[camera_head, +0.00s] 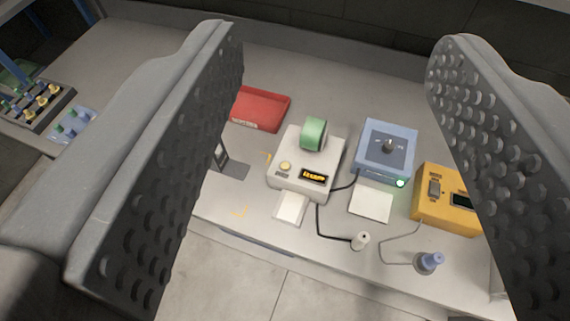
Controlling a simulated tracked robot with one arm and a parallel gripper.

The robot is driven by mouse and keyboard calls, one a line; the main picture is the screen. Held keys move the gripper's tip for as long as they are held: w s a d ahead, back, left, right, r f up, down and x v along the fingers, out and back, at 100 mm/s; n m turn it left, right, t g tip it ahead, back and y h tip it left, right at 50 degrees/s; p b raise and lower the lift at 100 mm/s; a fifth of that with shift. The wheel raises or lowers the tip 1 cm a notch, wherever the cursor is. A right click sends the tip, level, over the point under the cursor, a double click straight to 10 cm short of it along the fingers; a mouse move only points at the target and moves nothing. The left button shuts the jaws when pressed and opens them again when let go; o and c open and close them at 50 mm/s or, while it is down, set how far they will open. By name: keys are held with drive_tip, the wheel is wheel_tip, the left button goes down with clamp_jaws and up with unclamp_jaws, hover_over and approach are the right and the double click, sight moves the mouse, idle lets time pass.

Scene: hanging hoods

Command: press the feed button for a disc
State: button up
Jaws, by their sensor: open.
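A pale grey device (301,163) sits on the bench between my fingers in the picture. The fingers look well above the bench, touching nothing I can see.
A blue box with a knob (384,152) and a yellow device (443,198) stand to the right. A red tray (260,109) lies behind left. Cables run to a small white cylinder (360,241) and a blue-topped piece (429,262) near the front edge. A rack (38,104) is far left.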

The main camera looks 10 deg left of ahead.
clamp_jaws()
idle(1.5)
